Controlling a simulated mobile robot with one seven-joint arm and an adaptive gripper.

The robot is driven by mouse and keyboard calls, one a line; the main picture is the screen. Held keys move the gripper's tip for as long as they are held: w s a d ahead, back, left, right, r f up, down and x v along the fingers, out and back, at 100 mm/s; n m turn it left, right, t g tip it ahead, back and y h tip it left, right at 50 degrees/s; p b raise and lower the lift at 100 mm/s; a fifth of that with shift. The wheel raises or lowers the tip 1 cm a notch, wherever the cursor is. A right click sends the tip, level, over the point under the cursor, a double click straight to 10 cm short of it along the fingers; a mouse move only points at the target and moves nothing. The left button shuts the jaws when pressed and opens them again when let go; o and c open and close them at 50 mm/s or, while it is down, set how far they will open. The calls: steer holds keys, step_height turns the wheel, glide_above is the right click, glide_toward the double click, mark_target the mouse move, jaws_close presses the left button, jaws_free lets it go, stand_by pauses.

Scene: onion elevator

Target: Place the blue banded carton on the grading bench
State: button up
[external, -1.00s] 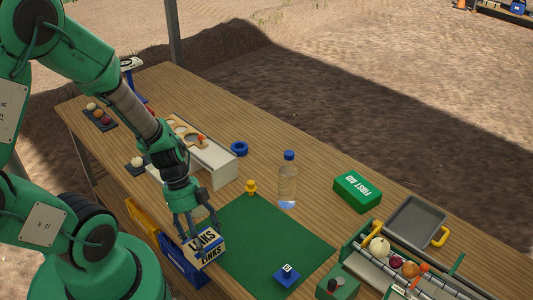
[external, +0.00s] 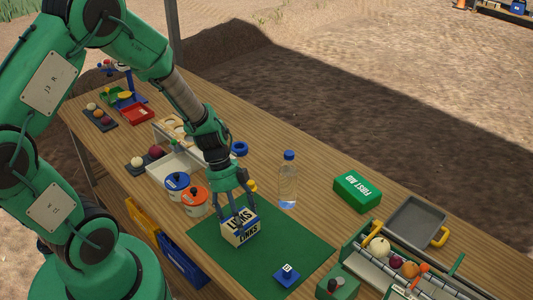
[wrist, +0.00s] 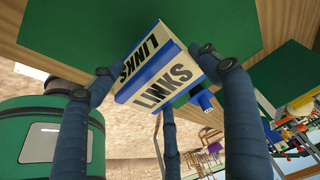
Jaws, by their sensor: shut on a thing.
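The blue banded carton (external: 240,227) is a cream box with a blue band and the word LINKS. My gripper (external: 237,208) is shut on it from above, with its fingers on either side. In the external view the carton is over the left part of the green mat (external: 212,248) on the wooden bench (external: 330,190). I cannot tell if its base touches the mat. In the wrist view the carton (wrist: 160,72) sits between my dark fingers, tilted in the picture, with the green mat behind it.
A blue block (external: 287,275) lies on the mat's near part. A water bottle (external: 288,182) and a green first aid box (external: 357,192) stand to the right. Blue-lidded (external: 176,185) and orange-lidded (external: 194,200) tubs stand left. A grey tray (external: 414,221) lies at right.

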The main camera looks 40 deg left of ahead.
mark_target(244, 224)
steer(key=shift+w, duration=1)
steer(key=shift+f, duration=0.1)
steer(key=shift+f, duration=1.7)
steer(key=shift+f+b, duration=0.1)
steer(key=shift+b, duration=0.25)
steer(key=o, duration=1.4)
steer(key=shift+o, duration=0.2)
steer(key=p+v, duration=0.1)
steer(key=v, duration=1.1)
steer(key=shift+p, duration=0.3)
